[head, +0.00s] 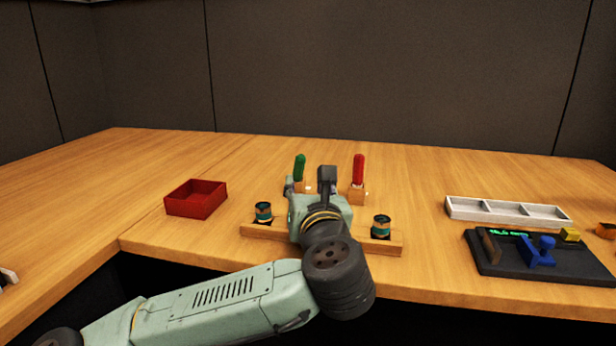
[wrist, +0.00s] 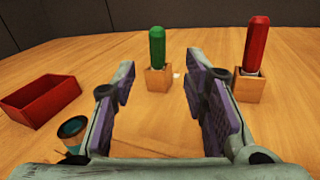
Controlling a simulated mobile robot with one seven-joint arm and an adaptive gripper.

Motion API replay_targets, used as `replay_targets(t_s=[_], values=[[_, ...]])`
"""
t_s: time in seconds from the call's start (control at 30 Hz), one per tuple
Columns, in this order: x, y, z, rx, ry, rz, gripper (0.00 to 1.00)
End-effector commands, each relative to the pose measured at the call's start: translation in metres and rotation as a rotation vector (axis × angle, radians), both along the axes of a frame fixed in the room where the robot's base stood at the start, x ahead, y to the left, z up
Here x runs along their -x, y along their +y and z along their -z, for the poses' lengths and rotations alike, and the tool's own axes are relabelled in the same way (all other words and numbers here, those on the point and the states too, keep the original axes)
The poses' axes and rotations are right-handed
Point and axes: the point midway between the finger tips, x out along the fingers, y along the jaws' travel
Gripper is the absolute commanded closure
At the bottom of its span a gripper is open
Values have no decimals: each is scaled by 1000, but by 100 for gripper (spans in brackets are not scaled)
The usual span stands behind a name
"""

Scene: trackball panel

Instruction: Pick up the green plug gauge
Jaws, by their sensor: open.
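The green plug gauge (head: 299,167) stands upright in a small wooden block behind my gripper in the head view. In the wrist view the green plug gauge (wrist: 157,46) shows beyond the fingertips, roughly in line with the gap between them. Its wooden block (wrist: 158,78) is below it. My gripper (wrist: 160,88) is open, with purple pads on both fingers and nothing between them. In the head view my gripper (head: 306,187) is partly hidden by my wrist. The lower part of the gauge is hidden inside the block.
A red plug gauge (head: 358,168) stands in its own block to the right. A red open box (head: 196,199) is at left. A wooden strip (head: 262,231) with teal-banded cylinders lies in front. A white divided tray (head: 508,212) and a black panel (head: 500,263) are at right.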

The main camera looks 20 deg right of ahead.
Motion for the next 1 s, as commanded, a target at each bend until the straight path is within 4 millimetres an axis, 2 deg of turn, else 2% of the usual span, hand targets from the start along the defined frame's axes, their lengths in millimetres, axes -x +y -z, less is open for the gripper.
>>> replay_targets(t_s=[0.2,0.37,0.7,1.0], values=[[-33,-7,-2,6,1,0,60],[-44,-10,-2,7,1,2,60],[-88,-18,-4,8,0,1,60],[-92,-19,-4,8,-1,3,60]])
